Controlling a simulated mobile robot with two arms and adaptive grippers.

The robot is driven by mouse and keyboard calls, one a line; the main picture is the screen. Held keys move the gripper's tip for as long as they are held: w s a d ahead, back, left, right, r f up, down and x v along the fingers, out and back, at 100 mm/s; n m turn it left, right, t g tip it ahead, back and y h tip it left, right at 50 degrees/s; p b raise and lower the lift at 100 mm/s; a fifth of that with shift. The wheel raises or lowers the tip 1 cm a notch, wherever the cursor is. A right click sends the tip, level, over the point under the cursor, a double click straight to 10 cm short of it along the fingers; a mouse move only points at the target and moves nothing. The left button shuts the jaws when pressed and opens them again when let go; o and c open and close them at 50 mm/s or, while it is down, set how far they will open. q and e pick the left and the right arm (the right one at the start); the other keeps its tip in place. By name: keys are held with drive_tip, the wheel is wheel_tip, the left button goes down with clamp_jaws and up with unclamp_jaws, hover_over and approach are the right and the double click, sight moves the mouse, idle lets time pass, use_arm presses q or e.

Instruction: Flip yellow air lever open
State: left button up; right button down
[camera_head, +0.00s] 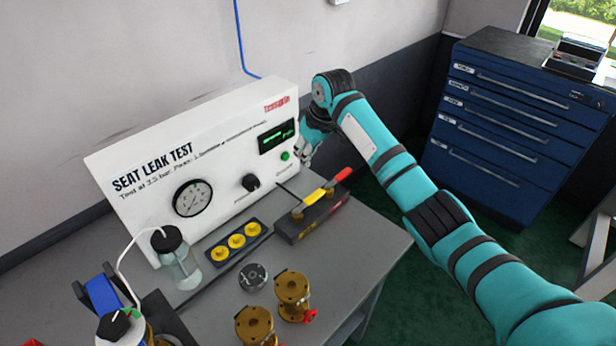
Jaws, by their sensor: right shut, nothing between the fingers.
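The yellow air lever (313,197) sits on a dark block (308,220) at the right end of the bench, in front of the white test panel. A red lever (338,178) lies beside it, up and to the right. My right gripper (303,158) is shut and empty. It is by the right edge of the panel, above and behind the levers and apart from them in the picture. It is small and partly hidden by my right arm. My left gripper is not in view.
The white seat leak test panel (160,185) carries a gauge, a knob and a green button. Yellow-ringed fittings (236,241), brass valves (292,292) and a bottle (178,262) stand on the grey bench (360,250). A blue drawer cabinet (500,130) stands at the back right.

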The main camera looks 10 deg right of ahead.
sight(309, 202)
drive_tip(key=x, duration=1)
drive_tip(key=shift+w, duration=0.15)
drive_tip(key=shift+d+p, duration=0.2)
drive_tip(key=shift+p, duration=0.4)
drive_tip(key=shift+s+d, duration=0.15)
drive_tip(key=shift+s, duration=0.3)
drive_tip(key=shift+s+d+p, duration=0.65)
drive_tip(key=shift+s+p, duration=0.25)
drive_tip(key=shift+s, duration=0.05)
drive_tip(key=shift+s+d, duration=0.1)
drive_tip(key=shift+s, duration=0.15)
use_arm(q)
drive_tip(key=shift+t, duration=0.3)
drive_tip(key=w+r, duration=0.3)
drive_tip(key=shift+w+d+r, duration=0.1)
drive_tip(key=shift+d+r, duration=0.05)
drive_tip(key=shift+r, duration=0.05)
